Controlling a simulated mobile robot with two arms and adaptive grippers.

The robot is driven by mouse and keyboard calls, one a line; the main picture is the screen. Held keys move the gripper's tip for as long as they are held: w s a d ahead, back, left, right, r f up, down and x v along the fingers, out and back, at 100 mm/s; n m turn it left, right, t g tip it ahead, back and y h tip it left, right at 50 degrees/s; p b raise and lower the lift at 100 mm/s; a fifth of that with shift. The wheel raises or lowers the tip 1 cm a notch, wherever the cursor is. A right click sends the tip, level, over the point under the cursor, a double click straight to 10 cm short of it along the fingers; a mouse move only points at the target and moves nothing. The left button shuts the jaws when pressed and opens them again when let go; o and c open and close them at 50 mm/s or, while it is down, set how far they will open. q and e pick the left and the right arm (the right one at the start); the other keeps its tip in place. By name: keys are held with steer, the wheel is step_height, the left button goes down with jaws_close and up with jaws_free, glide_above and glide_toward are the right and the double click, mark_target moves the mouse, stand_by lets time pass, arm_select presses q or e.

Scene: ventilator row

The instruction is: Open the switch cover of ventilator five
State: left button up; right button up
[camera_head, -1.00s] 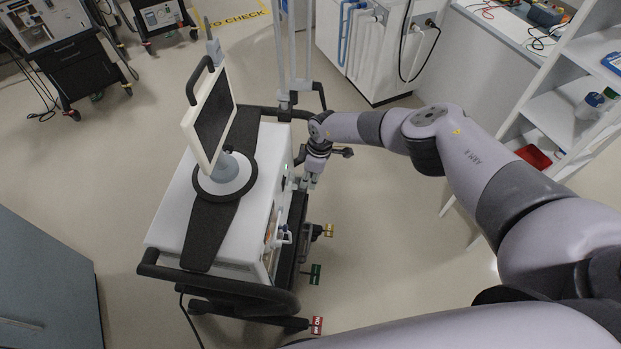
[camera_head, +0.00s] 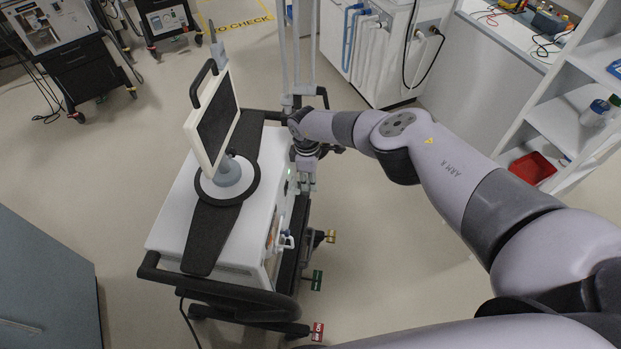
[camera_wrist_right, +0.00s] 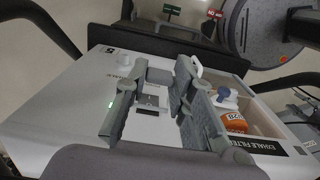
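The ventilator (camera_head: 185,225) is a white box on a dark wheeled cart with a screen on top. Its side panel (camera_wrist_right: 70,125) fills the right wrist view, with a "5" label (camera_wrist_right: 110,50) and a small green light (camera_wrist_right: 111,104). My right gripper (camera_head: 306,184) is at that side panel. In the right wrist view my right gripper (camera_wrist_right: 160,75) has its two grey fingers apart, one either side of a small pale fitting (camera_wrist_right: 150,99), which may be the switch cover. I cannot tell whether it touches or whether the cover is raised. My left gripper is not in view.
An open bay with an orange-labelled part (camera_wrist_right: 233,122) lies right of the fingers, marked "EXHALE FILTER". Cart rails (camera_head: 220,288) surround the ventilator. Shelves (camera_head: 565,125) stand at the right; floor between is clear.

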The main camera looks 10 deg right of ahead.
steer(key=o, duration=0.5)
steer(key=shift+c, duration=0.2)
step_height(320, 180, up, 12)
steer(key=shift+a, duration=0.3)
steer(key=shift+w+f, duration=0.1)
stand_by(0.5)
